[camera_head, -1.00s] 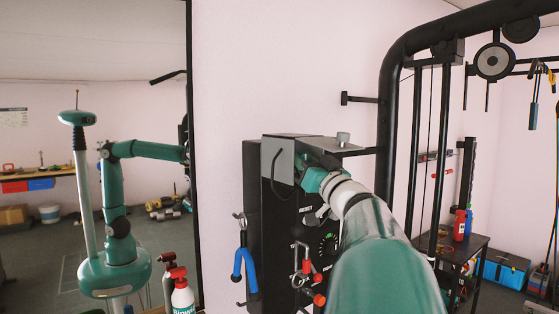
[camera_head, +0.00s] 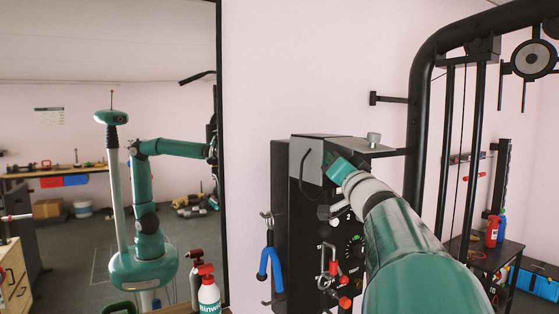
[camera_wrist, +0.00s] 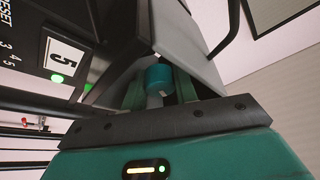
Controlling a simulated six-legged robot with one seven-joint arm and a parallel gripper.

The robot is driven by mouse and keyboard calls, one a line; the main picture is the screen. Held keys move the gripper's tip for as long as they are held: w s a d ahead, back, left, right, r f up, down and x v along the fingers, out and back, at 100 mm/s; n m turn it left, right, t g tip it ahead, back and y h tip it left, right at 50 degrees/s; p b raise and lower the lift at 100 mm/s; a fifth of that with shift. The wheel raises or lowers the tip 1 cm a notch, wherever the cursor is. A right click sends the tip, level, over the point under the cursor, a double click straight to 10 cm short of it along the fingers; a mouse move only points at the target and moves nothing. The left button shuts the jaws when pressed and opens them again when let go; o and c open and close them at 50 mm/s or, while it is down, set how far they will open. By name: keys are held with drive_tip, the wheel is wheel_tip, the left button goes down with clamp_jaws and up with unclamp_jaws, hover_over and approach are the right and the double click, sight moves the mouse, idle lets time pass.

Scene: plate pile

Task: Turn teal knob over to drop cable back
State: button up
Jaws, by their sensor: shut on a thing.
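The teal knob (camera_wrist: 158,76) is a short teal cylinder on a pale stem, under the slanted grey plate in the wrist view. My gripper (camera_wrist: 160,90) is shut on it, with one finger on each side. In the head view my gripper (camera_head: 340,168) is at the top of the black panel box (camera_head: 310,220), and the knob cannot be made out there. A black cable (camera_head: 306,160) curves against the box's grey side; a black curved strand (camera_wrist: 230,30) also shows in the wrist view, at upper right.
A blue-handled tool (camera_head: 270,264) hangs on the left. A black tube frame (camera_head: 418,100) stands close on the right. A mirror (camera_head: 110,60) fills the left.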

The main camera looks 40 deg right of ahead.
drive_tip(key=shift+m+g, duration=0.3)
drive_tip(key=shift+m, duration=0.5)
drive_tip(key=o, duration=0.7)
drive_tip(key=shift+s, duration=0.1)
